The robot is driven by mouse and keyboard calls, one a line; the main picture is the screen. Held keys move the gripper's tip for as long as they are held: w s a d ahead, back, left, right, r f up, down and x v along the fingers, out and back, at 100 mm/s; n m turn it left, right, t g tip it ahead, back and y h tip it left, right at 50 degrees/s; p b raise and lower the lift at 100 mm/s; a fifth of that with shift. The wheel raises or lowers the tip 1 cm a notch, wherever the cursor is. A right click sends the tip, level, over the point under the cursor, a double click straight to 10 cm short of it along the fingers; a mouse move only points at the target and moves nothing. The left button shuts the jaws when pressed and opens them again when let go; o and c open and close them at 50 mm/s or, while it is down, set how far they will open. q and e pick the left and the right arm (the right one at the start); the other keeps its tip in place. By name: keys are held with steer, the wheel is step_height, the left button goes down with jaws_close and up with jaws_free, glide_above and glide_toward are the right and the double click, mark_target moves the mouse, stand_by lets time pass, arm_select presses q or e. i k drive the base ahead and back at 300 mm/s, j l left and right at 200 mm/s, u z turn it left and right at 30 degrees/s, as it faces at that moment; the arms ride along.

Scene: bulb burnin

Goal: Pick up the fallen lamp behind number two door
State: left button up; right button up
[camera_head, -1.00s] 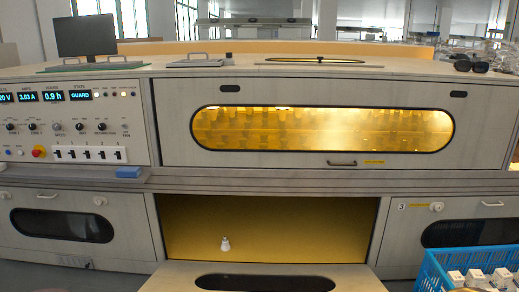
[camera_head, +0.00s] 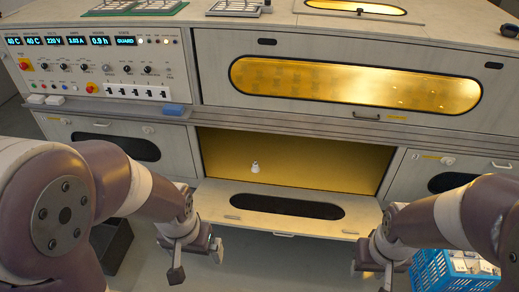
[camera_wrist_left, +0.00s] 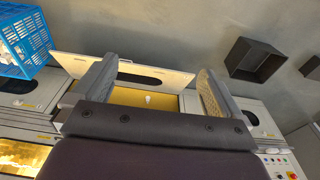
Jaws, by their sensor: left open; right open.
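A small white lamp (camera_head: 255,167) sits in the open middle lower compartment (camera_head: 320,160), against its yellow interior, left of centre. Its door (camera_head: 235,190) is folded down in front and has a dark oval window. The lamp also shows in the left wrist view (camera_wrist_left: 148,98), between the fingers but well beyond them. My left gripper (camera_head: 197,262) is open and empty, in front of the lowered door at its left. It also shows in the left wrist view (camera_wrist_left: 157,82). My right gripper (camera_head: 372,275) is open and empty, in front of the door's right end.
A blue crate (camera_head: 427,272) with white boxed items stands at the lower right, close to my right gripper. A dark open bin (camera_head: 118,250) stands on the floor at the left. Closed doors flank the compartment. Grey floor before the lowered door is clear.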

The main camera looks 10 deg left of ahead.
mark_target(255, 169)
steer(key=i+j+z, duration=0.2)
steer(key=z, duration=0.25)
steer(key=i+j+z, duration=0.55)
steer(key=j+z, duration=0.3)
steer(key=i+j, duration=0.1)
steer(key=j, duration=0.2)
steer(key=i+j, duration=0.15)
steer(key=j, duration=0.15)
steer(key=i+j+z, duration=0.1)
steer(key=j, duration=0.2)
steer(key=i+j, duration=0.1)
steer(key=j, duration=0.25)
